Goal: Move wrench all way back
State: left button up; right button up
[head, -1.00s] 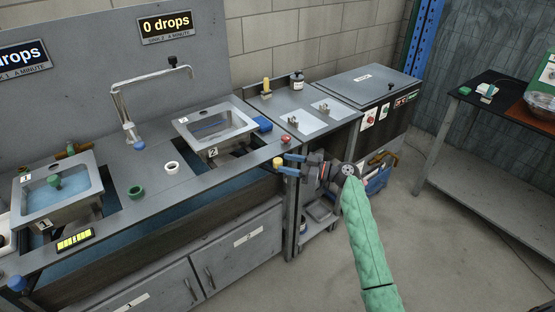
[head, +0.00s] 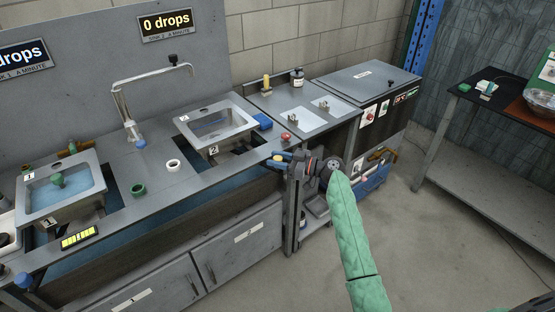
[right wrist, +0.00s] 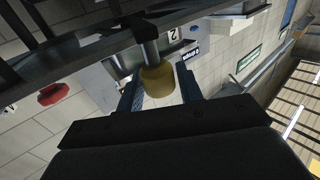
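I cannot surely pick out a wrench. A brass-coloured tool-like shape (head: 72,149) lies behind the left sink in the head view, too small to identify. A yellow knob (right wrist: 158,79) on a metal shaft shows in the right wrist view. It sits at the counter's front edge, largely hidden by my gripper in the head view. My right gripper (head: 279,160) has its blue fingers on either side of this knob. In the right wrist view, gaps show between the fingers and the knob, so it looks open. My left gripper is not in view.
The counter (head: 155,205) holds two sinks, a green ring (head: 138,190) and a white ring (head: 173,165). A red button (head: 286,136) is close behind my right gripper. A grey chest (head: 366,82) stands at the right. A table (head: 470,97) is farther right, with open floor before it.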

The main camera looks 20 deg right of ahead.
grip_shut()
jog(key=shift+s+a, duration=0.1)
